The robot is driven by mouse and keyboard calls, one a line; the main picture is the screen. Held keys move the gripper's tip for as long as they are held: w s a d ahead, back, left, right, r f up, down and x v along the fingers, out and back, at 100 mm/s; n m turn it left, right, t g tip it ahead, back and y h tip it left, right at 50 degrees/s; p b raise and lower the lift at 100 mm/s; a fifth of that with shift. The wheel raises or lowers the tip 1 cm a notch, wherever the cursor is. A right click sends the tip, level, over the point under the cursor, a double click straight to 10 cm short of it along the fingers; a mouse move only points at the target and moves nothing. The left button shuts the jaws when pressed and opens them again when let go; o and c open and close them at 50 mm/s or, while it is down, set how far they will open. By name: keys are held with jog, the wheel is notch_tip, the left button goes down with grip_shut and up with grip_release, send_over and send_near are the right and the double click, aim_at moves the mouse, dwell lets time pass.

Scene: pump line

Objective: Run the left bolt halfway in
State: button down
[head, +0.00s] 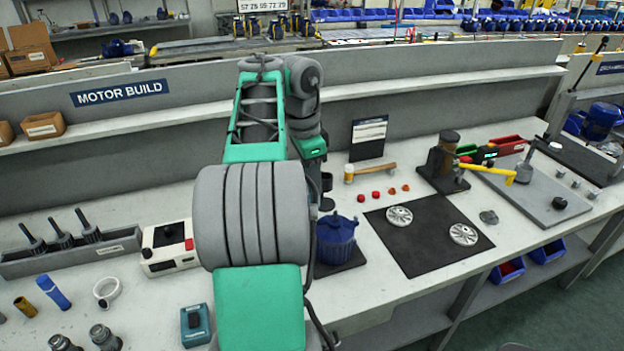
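A blue finned motor or pump housing (337,243) stands on a dark mat on the bench, just right of my arm's large grey joint. My arm covers part of its left side. No bolt can be made out, so I cannot tell the left bolt's place or depth. My arm reaches up and then down behind its own links. A dark part at its lower end, probably my gripper (327,190), shows just above the blue housing. Its fingers are mostly hidden, and I cannot tell whether it is open, shut or holding something.
Right of the housing, a black mat (428,265) bears two silver discs. A hammer (370,172), red caps (376,195) and a press (445,160) stand behind. Left are a control box (168,247), a tool rack (72,252) and loose parts. A shelf runs along the back.

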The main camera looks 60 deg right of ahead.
jog(key=shift+f+b, duration=0.35)
jog(key=shift+f, duration=0.15)
dwell(1.9)
jog(key=shift+r, duration=0.1)
notch_tip(320, 180, up, 5)
jog(key=p, duration=0.5)
jog(key=shift+r, duration=0.1)
